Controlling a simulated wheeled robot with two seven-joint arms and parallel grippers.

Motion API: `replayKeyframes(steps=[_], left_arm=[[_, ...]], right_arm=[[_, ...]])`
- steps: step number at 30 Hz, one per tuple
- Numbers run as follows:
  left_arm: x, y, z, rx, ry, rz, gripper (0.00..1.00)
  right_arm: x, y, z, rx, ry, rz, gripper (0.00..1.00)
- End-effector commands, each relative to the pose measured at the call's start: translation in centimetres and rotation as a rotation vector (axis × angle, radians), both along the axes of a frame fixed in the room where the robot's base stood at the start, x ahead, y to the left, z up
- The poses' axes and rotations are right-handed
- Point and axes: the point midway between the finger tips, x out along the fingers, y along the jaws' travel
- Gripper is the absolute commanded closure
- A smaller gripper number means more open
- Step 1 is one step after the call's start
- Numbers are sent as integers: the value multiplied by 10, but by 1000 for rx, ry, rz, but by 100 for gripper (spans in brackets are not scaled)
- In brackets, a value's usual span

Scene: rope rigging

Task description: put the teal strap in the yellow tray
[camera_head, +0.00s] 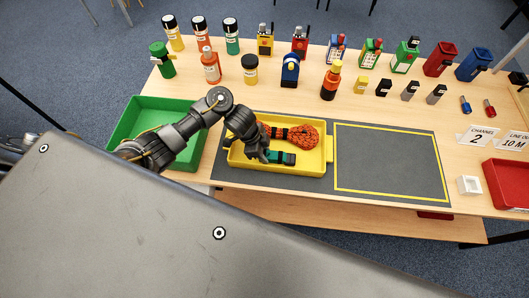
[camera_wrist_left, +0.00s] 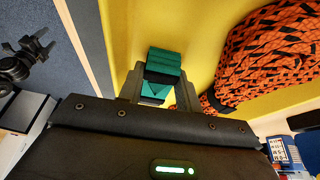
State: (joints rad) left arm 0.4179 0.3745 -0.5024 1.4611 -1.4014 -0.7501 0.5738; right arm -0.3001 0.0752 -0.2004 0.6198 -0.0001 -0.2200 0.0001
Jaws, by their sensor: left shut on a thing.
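The yellow tray (camera_head: 243,163) stands on the dark mat in the middle of the table, and its yellow floor also shows in the left wrist view (camera_wrist_left: 200,25). The teal strap (camera_head: 281,157) is inside the tray's outline, near its front. In the left wrist view the teal strap (camera_wrist_left: 163,66) is folded, with a dark band, between my fingers. My left gripper (camera_head: 262,153) reaches down into the tray and is shut on the strap. I cannot tell whether the strap touches the tray floor.
An orange and black rope coil (camera_head: 302,136) lies in the tray beside the strap. A green tray (camera_head: 150,104) stands left, a red tray (camera_head: 505,180) far right. Bottles, radios and small blocks line the back. The yellow-outlined mat area (camera_head: 387,160) at right is clear.

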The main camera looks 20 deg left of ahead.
Motion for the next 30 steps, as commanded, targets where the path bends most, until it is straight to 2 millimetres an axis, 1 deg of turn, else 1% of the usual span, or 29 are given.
replayKeyframes(steps=[7, 8, 9, 10, 17, 21, 23, 25, 27, 30], left_arm=[[0, 0, -3, -1, 0, 0, 93], [0, 0, -3, 0, 0, 0, 64], [0, 0, -3, 0, 0, 0, 59], [0, 0, -2, 0, 0, 0, 56], [0, 0, -2, 0, 0, 0, 56], [0, 2, 6, 1, -3, -2, 56], [0, 5, 13, 0, -4, -1, 56], [-1, 10, 25, 2, -5, -2, 56], [-1, 16, 43, 5, -7, -2, 56], [-3, 24, 63, 4, -7, -3, 56]], right_arm=[[0, 0, -2, 0, 0, 0, 40], [0, 0, -2, -1, 0, 0, 40], [0, -1, -1, -1, 0, 0, 40], [0, -1, -1, -2, 0, 0, 40], [0, -4, -1, -5, 0, 1, 40], [0, -5, 2, -6, 0, 1, 40], [0, -6, 4, -6, 0, 1, 40], [0, -6, 8, -6, 0, 1, 40], [0, -6, 17, -6, 0, 1, 40], [0, -6, 24, -6, 0, 1, 40]])
